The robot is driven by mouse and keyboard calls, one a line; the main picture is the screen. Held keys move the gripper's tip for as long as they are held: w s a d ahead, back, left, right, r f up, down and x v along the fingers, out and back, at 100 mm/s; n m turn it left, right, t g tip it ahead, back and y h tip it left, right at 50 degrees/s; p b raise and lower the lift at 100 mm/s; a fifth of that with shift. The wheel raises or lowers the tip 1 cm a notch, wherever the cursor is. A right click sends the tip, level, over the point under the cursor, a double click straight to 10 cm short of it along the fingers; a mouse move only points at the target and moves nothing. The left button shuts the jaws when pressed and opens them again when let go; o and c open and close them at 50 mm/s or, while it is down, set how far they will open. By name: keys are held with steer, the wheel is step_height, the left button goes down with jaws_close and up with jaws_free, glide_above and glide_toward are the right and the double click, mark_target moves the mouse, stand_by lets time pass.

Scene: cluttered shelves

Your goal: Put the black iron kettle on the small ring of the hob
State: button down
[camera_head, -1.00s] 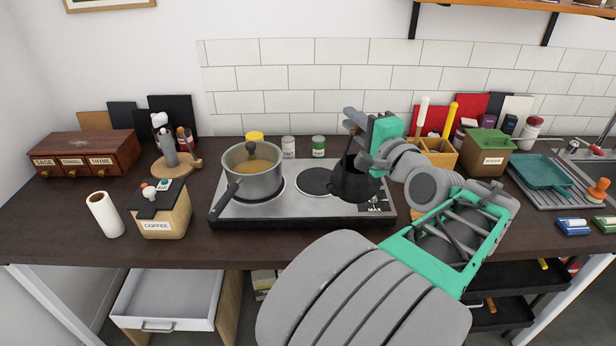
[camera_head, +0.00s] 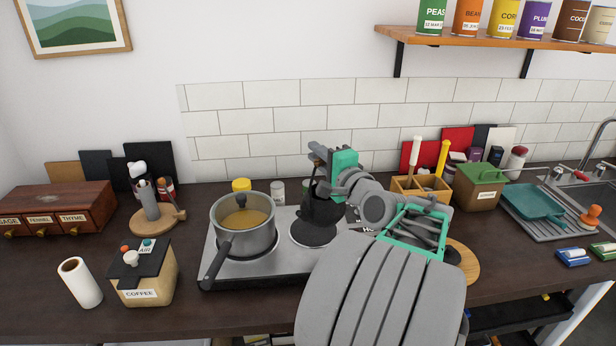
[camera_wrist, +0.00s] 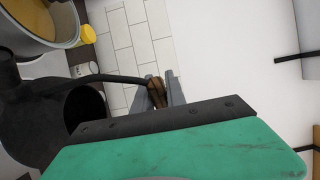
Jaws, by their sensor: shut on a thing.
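The black iron kettle (camera_head: 322,208) hangs from my gripper (camera_head: 318,156) over the back part of the small ring (camera_head: 313,233) of the hob (camera_head: 222,270). My gripper is shut on the kettle's handle, whose brown grip (camera_wrist: 156,92) shows between the fingers in the wrist view. The kettle's dark body and open top (camera_wrist: 84,108) are at the left there. The kettle looks roughly upright in the head view. I cannot tell whether its base touches the hob. The small ring's front part is bare. My arm hides the hob's right side.
A steel pot (camera_head: 243,226) of yellowish liquid stands on the hob's left ring, its handle pointing front left. A yellow-lidded jar (camera_head: 241,186) and a grey-lidded jar (camera_head: 278,190) stand behind the hob. A utensil box (camera_head: 422,188) is to the right.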

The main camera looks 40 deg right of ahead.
steer(key=w+d+f, duration=0.2)
steer(key=w+f, duration=0.4)
steer(key=f, duration=0.4)
steer(key=shift+w+d+p, duration=0.25)
steer(key=shift+d+p, duration=0.1)
steer(key=c, duration=1.4)
jaws_free()
steer(key=shift+f, duration=0.1)
steer(key=shift+o, duration=0.2)
steer(key=b+v, duration=0.2)
steer(key=v, duration=1)
